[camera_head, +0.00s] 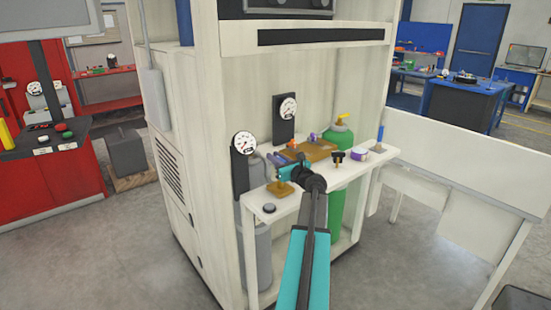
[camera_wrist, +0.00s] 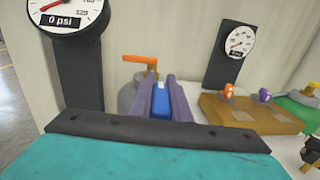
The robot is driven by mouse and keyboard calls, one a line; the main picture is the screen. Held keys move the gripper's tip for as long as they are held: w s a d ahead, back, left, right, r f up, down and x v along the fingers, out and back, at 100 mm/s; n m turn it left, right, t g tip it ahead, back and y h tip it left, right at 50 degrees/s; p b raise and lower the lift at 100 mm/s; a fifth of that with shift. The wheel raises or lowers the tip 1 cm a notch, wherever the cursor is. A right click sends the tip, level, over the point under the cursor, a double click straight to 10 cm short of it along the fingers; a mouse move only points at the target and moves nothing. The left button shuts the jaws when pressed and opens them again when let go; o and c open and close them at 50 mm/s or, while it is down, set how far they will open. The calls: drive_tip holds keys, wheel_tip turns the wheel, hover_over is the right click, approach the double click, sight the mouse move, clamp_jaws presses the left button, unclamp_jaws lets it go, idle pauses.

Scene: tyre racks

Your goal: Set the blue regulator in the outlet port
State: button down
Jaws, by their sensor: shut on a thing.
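My gripper (camera_wrist: 160,92) is shut on the blue regulator (camera_wrist: 160,103), which shows between its two purple-grey fingers. In the head view my gripper (camera_head: 273,161) is over the left part of the white shelf (camera_head: 338,172). I cannot make out the outlet port for sure, nor whether the regulator touches anything.
A gauge reading 0 psi (camera_wrist: 70,18) stands left of the fingers, and a second gauge (camera_wrist: 236,40) stands to the right. A brown tray (camera_wrist: 215,112) holds orange and purple pieces. A green cylinder (camera_head: 340,150) stands at the right.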

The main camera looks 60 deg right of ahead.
drive_tip(key=shift+f+b, duration=1.15)
drive_tip(key=shift+f, duration=0.75)
idle(0.9)
drive_tip(key=c, duration=1)
unclamp_jaws()
drive_tip(key=shift+s+a, duration=0.1)
drive_tip(key=shift+s, duration=0.1)
drive_tip(key=shift+v, duration=4.8)
drive_tip(key=shift+s+a, duration=0.1)
drive_tip(key=shift+s, duration=0.05)
